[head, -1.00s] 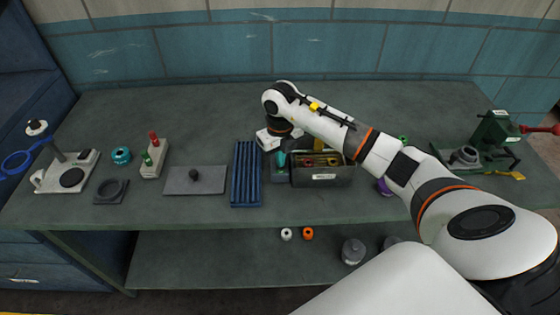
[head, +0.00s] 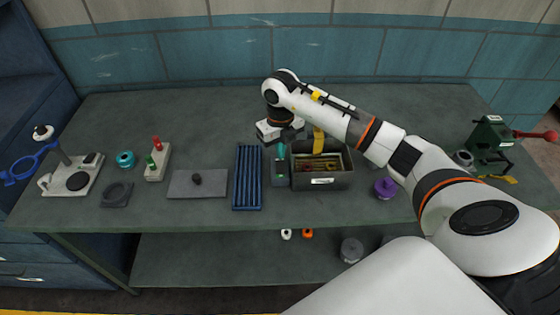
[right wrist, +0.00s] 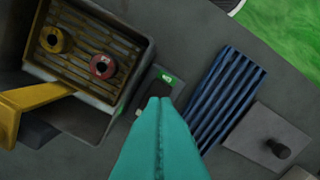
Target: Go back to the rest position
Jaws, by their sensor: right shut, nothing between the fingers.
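My right gripper (head: 281,152) hangs over the middle of the bench with its teal fingers pointing down. The fingers are closed together and empty, as the right wrist view also shows (right wrist: 160,105). They are above or just behind a small dark block with a green patch (head: 280,176); I cannot tell the exact gap. My left gripper is not in view.
A dark bin (head: 322,181) with rings stands right of the fingers, with a yellow strip (head: 318,138) at its back. A blue ribbed tray (head: 247,180) and a grey plate with a knob (head: 190,189) lie left. A purple spool (head: 385,188) and green machine (head: 490,145) stand right.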

